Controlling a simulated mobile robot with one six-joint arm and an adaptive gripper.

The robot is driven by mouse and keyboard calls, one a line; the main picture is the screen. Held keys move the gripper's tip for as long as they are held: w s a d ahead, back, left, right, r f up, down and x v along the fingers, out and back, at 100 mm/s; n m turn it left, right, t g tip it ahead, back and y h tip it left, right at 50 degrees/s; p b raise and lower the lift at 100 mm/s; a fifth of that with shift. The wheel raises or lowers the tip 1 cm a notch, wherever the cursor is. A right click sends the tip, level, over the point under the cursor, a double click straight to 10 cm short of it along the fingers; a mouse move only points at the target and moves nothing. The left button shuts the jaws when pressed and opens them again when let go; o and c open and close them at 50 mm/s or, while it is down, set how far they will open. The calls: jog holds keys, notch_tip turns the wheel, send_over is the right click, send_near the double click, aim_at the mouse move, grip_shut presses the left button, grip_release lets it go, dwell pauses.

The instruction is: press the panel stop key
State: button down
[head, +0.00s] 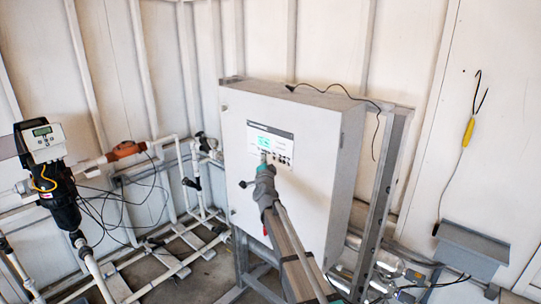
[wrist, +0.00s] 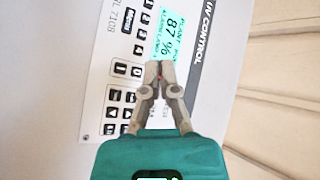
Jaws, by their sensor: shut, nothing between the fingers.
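The control panel (head: 269,143) is on the front of a large white cabinet; it shows turned on its side in the wrist view (wrist: 106,88). Two keys beside its screen seem marked with a bar (wrist: 120,68) and a circle (wrist: 136,71); the circle key looks like the stop key. My gripper (wrist: 160,68) is shut and empty, its tips over the panel near the screen's lower edge, just right of the circle key. In the head view, my gripper (head: 264,161) covers part of the panel. Whether the tips touch the panel I cannot tell.
More dark keys (wrist: 118,105) line the panel, some hidden behind my fingers. The lit screen (wrist: 167,33) reads 87 %. The white cabinet (head: 300,200) has a black cable on top. Pipes and a black filter unit (head: 62,200) stand at left; a grey box (head: 470,248) is at right.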

aim_at(270, 150)
jog(key=shift+w+d, duration=0.85)
jog(key=shift+w, duration=0.2)
jog(key=shift+w+d, duration=0.4)
jog(key=shift+w, duration=0.1)
dwell(1.7)
jog(key=shift+s+a, duration=0.1)
jog(key=shift+s, duration=0.1)
jog(key=shift+s+a, duration=0.3)
jog(key=shift+s, duration=0.05)
jog(key=shift+s+a, duration=0.1)
dwell(0.4)
jog(key=shift+s+a, duration=0.75)
jog(key=shift+s, duration=0.2)
jog(key=shift+s+a, duration=0.7)
jog(key=shift+s, duration=0.25)
